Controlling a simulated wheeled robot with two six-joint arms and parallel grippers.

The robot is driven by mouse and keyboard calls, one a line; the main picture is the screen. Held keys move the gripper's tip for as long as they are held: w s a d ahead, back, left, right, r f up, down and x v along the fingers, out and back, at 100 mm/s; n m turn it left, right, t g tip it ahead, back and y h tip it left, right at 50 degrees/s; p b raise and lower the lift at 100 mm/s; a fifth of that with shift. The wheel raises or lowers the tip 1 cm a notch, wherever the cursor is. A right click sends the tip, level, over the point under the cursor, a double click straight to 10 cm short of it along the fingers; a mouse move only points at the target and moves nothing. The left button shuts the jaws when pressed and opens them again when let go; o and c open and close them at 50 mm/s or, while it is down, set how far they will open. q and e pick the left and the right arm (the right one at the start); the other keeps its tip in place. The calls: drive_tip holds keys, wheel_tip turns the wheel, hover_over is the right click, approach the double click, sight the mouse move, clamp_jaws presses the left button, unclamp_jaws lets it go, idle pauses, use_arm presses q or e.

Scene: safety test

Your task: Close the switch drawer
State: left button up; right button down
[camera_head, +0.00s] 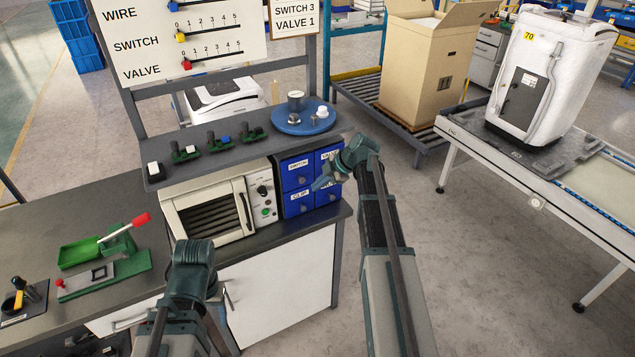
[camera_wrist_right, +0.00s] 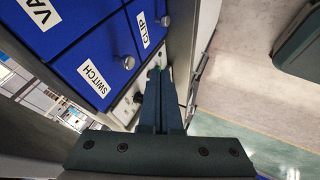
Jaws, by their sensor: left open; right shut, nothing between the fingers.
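The switch drawer (camera_head: 298,172) is the blue upper left drawer of a small cabinet on the bench, with a white label and a round knob. In the right wrist view its front (camera_wrist_right: 82,52) faces the camera at the left. It looks about level with its neighbours; I cannot tell if a small gap is left. My right gripper (camera_head: 320,184) is in front of the drawers at their right side. In the wrist view its fingers (camera_wrist_right: 160,72) are shut and empty, just beside the switch front. My left gripper (camera_head: 222,298) is low before the bench, its fingers mostly hidden.
The clip drawer (camera_head: 298,203) is below and the valve drawer (camera_head: 327,158) is to the right. A white oven (camera_head: 208,210) stands left of the cabinet. A shelf (camera_head: 225,155) with green switches and a blue round tray (camera_head: 285,126) is above. A green press (camera_head: 110,265) stands at left.

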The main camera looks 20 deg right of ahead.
drive_tip(key=p+v, duration=0.6)
drive_tip(key=v, duration=0.2)
drive_tip(key=shift+r, duration=0.25)
drive_tip(key=shift+s, duration=0.1)
drive_tip(key=s+a+f+m+g+h+b, duration=0.1)
drive_tip(key=s+a+f+m+g+b, duration=0.3)
drive_tip(key=a, duration=0.6)
drive_tip(key=s+a+f+m+h+p, duration=0.1)
drive_tip(key=s+a+f, duration=0.3)
drive_tip(key=a, duration=0.6)
drive_tip(key=s+a+f+m+h+b, duration=0.1)
drive_tip(key=s+a+m, duration=0.3)
drive_tip(key=s, duration=0.4)
drive_tip(key=s+a+f+m+g+h+b, duration=0.1)
drive_tip(key=s+a+f+m+h+b, duration=0.1)
drive_tip(key=s+a, duration=0.5)
drive_tip(key=s+m+h, duration=0.1)
drive_tip(key=m, duration=0.1)
drive_tip(key=shift+m+g+h+b, duration=0.3)
drive_tip(key=shift+m+b, duration=0.05)
drive_tip(key=shift+m, duration=0.05)
drive_tip(key=shift+s, duration=0.15)
